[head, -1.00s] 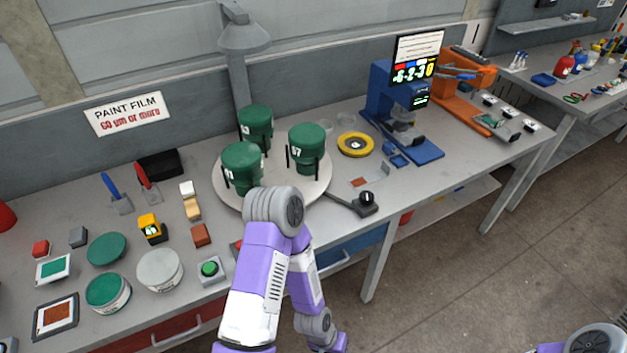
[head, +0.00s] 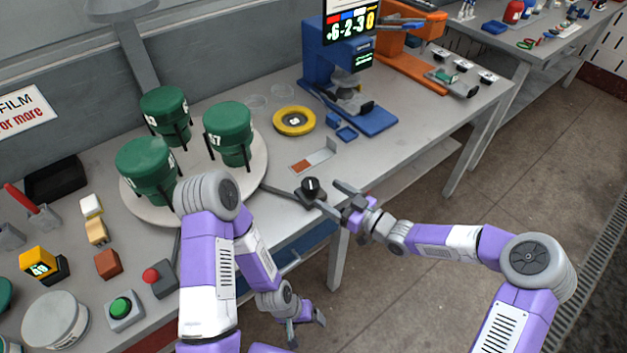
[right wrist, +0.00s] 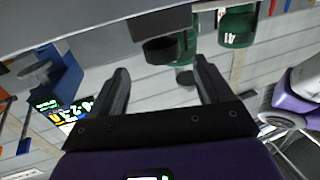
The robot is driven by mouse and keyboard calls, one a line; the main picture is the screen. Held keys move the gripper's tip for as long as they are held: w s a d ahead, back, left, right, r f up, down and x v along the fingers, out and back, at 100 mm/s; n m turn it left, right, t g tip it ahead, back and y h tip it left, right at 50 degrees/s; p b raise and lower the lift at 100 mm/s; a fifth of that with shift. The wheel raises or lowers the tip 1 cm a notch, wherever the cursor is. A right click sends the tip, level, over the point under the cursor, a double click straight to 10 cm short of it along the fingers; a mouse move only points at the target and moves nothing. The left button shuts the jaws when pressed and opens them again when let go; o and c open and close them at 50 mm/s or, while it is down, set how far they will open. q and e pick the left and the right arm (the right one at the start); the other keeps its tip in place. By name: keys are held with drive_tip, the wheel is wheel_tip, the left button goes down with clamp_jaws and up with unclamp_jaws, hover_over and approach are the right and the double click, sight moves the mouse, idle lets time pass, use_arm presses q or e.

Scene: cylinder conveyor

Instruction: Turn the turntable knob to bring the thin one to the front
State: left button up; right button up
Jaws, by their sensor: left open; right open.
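Three green cylinders, at the left (head: 147,165), back (head: 165,113) and right (head: 228,128), stand on dark legs on the pale round turntable (head: 256,172). The right one is marked 57; the other labels are hard to read. The black turntable knob (head: 310,186) sits near the table's front edge, right of the turntable. My right gripper (head: 325,194) is open beside the knob, fingers pointing at it. In the right wrist view the dark knob (right wrist: 160,50) shows beyond the two spread fingertips. My left gripper (head: 307,333) is open and empty, low in front of the table.
My left arm hides the turntable's front edge. A yellow ring (head: 294,121) and a blue measuring stand (head: 345,90) are behind the knob. A green-button box (head: 122,310) and a red-button box (head: 155,278) lie at the left. Floor right of the table is clear.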

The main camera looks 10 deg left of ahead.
sight(314, 190)
drive_tip(key=b+x, duration=0.1)
drive_tip(key=x, duration=0.6)
drive_tip(key=shift+a+r, duration=0.1)
drive_tip(key=shift+a, duration=0.15)
drive_tip(key=c, duration=1)
drive_tip(key=shift+o, duration=0.2)
drive_tip(key=m+t+b, duration=0.1)
drive_tip(key=b, duration=0.1)
drive_tip(key=m+t+h+b, duration=0.1)
drive_tip(key=t+b, duration=0.1)
drive_tip(key=shift+s+f+h, duration=0.15)
drive_tip(key=shift+f+h, duration=0.05)
drive_tip(key=shift+h, duration=0.1)
drive_tip(key=shift+m+t+h+b, duration=0.8)
drive_tip(key=shift+t+b, duration=0.05)
drive_tip(key=shift+t, duration=0.15)
drive_tip(key=shift+r+m+t+h+b, duration=0.15)
drive_tip(key=shift+m+t+h+b, duration=0.55)
drive_tip(key=shift+m+t+h, duration=0.25)
drive_tip(key=shift+t+h, duration=0.25)
drive_tip(key=shift+h, duration=0.1)
drive_tip(key=o, duration=1)
drive_tip(key=shift+c, duration=0.2)
